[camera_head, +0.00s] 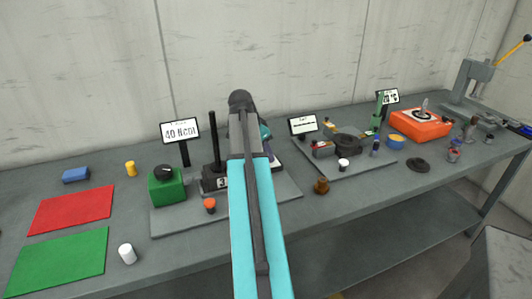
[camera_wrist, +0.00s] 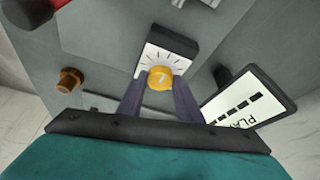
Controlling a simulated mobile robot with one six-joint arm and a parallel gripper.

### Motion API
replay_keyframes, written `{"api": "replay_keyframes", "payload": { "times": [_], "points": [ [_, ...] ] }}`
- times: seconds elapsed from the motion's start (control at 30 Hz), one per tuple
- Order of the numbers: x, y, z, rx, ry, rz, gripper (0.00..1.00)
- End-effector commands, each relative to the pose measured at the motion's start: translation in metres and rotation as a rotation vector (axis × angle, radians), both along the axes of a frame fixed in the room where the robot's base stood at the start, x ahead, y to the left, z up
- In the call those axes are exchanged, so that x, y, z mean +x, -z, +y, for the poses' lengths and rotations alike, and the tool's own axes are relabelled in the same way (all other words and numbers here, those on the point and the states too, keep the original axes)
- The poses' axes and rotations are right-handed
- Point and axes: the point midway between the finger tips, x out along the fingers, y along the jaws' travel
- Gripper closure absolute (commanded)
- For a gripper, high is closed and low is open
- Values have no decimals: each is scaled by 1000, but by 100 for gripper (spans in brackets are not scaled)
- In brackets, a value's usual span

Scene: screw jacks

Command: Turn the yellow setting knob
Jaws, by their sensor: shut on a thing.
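The yellow setting knob (camera_wrist: 160,78) shows in the wrist view, in front of a white dial face with black tick marks (camera_wrist: 163,58) on a dark block. My gripper (camera_wrist: 160,88) is shut on the knob, with one dark finger on each side of it. In the head view my arm covers the knob and the gripper's fingertips.
A sign (camera_wrist: 248,103) stands close to the right of my gripper in the wrist view. A brown knob-like part (camera_wrist: 70,80) is at the left. In the head view a green box (camera_head: 167,187) and a dark post (camera_head: 215,140) stand left of my arm.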

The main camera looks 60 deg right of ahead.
Motion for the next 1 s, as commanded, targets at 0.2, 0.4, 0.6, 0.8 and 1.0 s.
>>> {"api": "replay_keyframes", "payload": {
  "times": [0.2,0.4,0.6,0.8,1.0],
  "points": [
    [-4,0,1,0,-91,3,90],
    [-6,-1,1,-1,-217,4,90],
    [-8,-1,1,1,-344,5,90],
    [-9,0,0,1,-435,5,90],
    [-9,0,0,3,-478,6,90]
  ]
}}
